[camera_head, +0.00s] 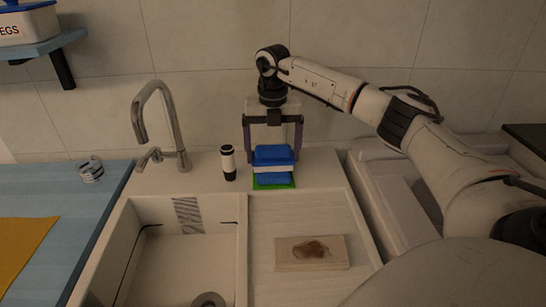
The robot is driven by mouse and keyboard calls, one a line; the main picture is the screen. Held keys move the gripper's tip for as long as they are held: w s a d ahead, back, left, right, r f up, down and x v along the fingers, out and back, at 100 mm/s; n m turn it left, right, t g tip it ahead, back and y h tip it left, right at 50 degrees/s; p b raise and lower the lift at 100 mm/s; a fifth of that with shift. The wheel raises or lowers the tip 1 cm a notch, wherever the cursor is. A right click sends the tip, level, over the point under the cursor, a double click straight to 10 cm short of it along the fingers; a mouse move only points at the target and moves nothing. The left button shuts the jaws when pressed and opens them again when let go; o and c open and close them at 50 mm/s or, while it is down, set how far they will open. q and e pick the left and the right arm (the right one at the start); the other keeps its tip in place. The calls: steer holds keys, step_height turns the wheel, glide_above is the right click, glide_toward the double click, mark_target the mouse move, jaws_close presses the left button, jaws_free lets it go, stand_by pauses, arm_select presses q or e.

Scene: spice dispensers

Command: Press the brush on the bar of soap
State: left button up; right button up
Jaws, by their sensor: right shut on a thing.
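My right gripper (273,148) reaches down from above at the back of the sink counter. It is shut on a blue brush (273,154) with a pale band of bristles (273,168) under it, bristles facing down. A blue bar (273,179), which looks like the soap, lies directly under the bristles on a green piece (273,187). The brush is level and in line with the bar; I cannot tell whether they touch. The brush hides much of the bar's top. My left gripper is not in view.
A black-and-white bottle (228,163) stands just left of the brush, with the faucet (160,125) further left. The sink basin (180,262) is at the front left.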

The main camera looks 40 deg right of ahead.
mark_target(273, 146)
steer(key=shift+r, duration=2.4)
